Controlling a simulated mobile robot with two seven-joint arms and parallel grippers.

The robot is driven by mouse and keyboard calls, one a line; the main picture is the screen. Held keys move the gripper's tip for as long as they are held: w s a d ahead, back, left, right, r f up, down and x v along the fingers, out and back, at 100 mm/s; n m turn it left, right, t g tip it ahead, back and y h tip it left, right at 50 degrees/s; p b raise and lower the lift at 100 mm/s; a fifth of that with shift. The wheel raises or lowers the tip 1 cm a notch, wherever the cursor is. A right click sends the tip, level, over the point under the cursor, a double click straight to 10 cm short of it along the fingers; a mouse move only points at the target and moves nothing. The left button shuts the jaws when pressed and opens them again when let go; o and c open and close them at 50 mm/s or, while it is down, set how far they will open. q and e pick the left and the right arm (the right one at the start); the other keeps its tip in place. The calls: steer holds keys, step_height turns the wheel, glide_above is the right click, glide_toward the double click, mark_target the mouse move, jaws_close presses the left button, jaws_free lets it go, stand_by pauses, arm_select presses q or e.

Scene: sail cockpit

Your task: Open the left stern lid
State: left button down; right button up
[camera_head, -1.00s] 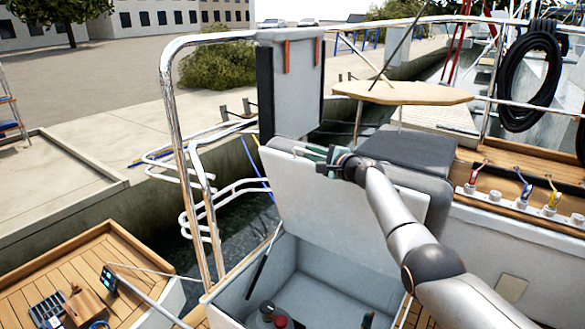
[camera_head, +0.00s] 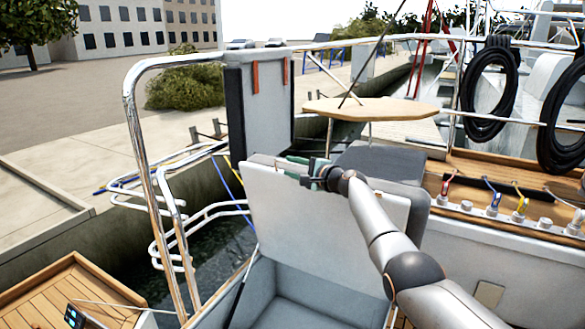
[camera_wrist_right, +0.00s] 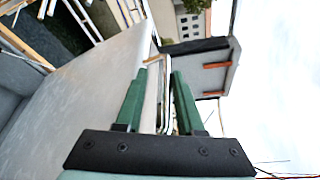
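The left stern lid (camera_head: 325,215) is a pale grey panel standing raised and tilted back above its open locker (camera_head: 290,300) in the head view. It also fills the left of the right wrist view (camera_wrist_right: 75,95). My right gripper (camera_head: 297,168) is at the lid's upper edge. In the wrist view its two green fingers (camera_wrist_right: 158,100) are apart, with the lid's edge between them. A gap shows beside the right finger, so no firm grip is seen. My left gripper is not in view.
A grey upright panel (camera_head: 262,105) and a chrome rail (camera_head: 136,120) stand behind and left of the lid. A dark grey cushion (camera_head: 380,162) and a wooden table (camera_head: 370,108) are behind it. Winch lines and cleats (camera_head: 490,200) are at right.

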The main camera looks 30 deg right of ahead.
steer(key=shift+o, duration=0.4)
steer(key=p+v, duration=0.2)
steer(key=v, duration=1)
steer(key=shift+s+p, duration=0.2)
steer(key=shift+p, duration=0.2)
